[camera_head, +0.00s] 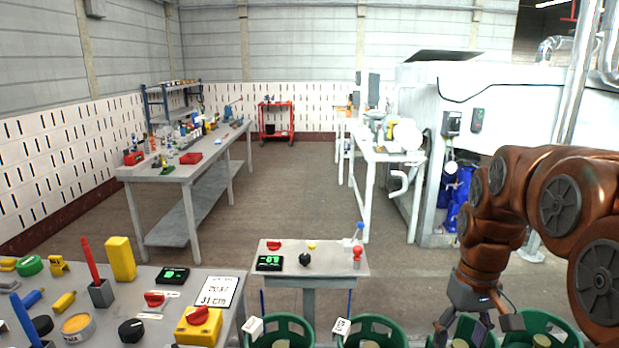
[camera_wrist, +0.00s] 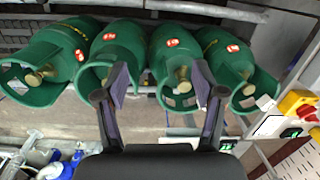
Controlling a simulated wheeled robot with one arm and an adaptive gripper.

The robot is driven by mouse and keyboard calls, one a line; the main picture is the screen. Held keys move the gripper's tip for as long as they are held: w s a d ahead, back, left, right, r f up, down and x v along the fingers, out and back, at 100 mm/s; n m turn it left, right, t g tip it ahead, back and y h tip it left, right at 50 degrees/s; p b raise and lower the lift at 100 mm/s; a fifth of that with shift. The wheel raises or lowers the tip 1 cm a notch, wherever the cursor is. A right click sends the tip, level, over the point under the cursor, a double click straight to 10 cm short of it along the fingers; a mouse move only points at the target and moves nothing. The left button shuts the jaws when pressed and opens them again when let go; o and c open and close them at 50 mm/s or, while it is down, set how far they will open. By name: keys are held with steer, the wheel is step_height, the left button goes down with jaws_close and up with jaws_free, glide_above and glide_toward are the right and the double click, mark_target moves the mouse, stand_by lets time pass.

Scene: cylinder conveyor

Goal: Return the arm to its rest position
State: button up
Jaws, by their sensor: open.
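My brown arm reaches in from the right edge of the head view, bent downward. My gripper (camera_head: 477,328) hangs at its end over the row of green cylinders. In the wrist view my gripper (camera_wrist: 165,85) has its two dark fingers spread wide with nothing held. One green cylinder (camera_wrist: 172,45) shows behind the gap between the fingers. Another green cylinder (camera_wrist: 112,45) is left of it, partly covered by the left finger. I cannot tell whether the fingers touch any cylinder.
More green cylinders (camera_head: 280,330) (camera_head: 371,330) stand along the bottom of the head view. A small table (camera_head: 340,262) with buttons is behind them. A control table (camera_head: 225,275) is at the left. The aisle floor (camera_head: 290,190) is clear.

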steer(key=s+a+f+p, duration=0.1)
steer(key=s+a, duration=0.3)
steer(key=s, duration=0.7)
steer(key=s+a+f+m+p, duration=0.1)
steer(key=s+a, duration=0.3)
steer(key=s, duration=0.7)
steer(key=shift+f+g+h, duration=0.3)
steer(key=shift+f+g, duration=0.1)
steer(key=shift+f, duration=0.3)
